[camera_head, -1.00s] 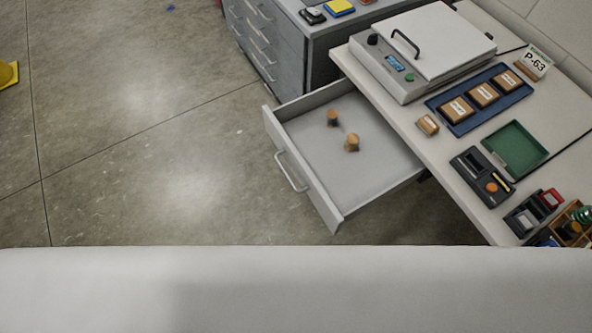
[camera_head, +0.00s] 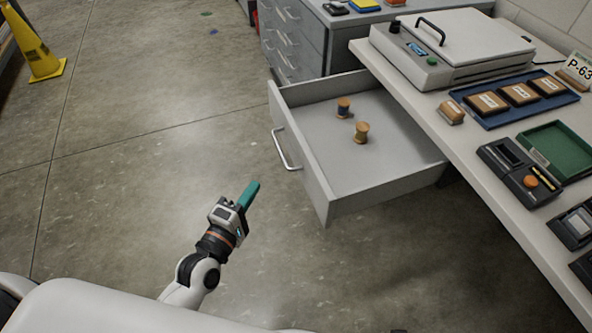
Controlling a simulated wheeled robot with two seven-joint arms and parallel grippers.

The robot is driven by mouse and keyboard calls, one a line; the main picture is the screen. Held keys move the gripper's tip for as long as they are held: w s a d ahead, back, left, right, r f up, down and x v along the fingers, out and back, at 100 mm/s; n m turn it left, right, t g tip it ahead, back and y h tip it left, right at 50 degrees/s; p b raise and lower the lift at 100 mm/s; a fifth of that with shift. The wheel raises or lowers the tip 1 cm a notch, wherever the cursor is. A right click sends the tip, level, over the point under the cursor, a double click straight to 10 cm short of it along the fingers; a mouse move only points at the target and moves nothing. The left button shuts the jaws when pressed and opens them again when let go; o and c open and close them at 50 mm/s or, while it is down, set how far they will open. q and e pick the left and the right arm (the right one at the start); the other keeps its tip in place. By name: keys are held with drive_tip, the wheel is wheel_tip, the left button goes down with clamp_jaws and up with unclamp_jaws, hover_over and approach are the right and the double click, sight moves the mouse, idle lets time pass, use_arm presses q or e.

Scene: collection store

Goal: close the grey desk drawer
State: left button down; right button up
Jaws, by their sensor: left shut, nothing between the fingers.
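The grey desk drawer (camera_head: 312,170) stands pulled far out from under the white desk, with a metal bar handle (camera_head: 285,150) on its front. My left gripper (camera_head: 249,194), with teal fingers, is shut and empty. It is in front of the drawer, below and left of the handle in the picture, apart from it. My right gripper is not in view.
The desk top (camera_head: 470,165) carries a grey-white machine (camera_head: 440,50), a blue tray of wooden stamps (camera_head: 515,97) and a green tray (camera_head: 555,150). A grey cabinet (camera_head: 315,40) stands behind the drawer. A yellow floor sign (camera_head: 40,50) is far left. The floor before the drawer is clear.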

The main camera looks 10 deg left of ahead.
use_arm(q)
approach(295, 144)
drive_tip(key=w+a, duration=0.2)
drive_tip(key=w, duration=0.1)
drive_tip(key=shift+w+d+b, duration=0.45)
drive_tip(key=shift+w+d, duration=0.65)
drive_tip(key=shift+d, duration=0.1)
drive_tip(key=shift+w+d, duration=0.2)
drive_tip(key=shift+d, duration=0.15)
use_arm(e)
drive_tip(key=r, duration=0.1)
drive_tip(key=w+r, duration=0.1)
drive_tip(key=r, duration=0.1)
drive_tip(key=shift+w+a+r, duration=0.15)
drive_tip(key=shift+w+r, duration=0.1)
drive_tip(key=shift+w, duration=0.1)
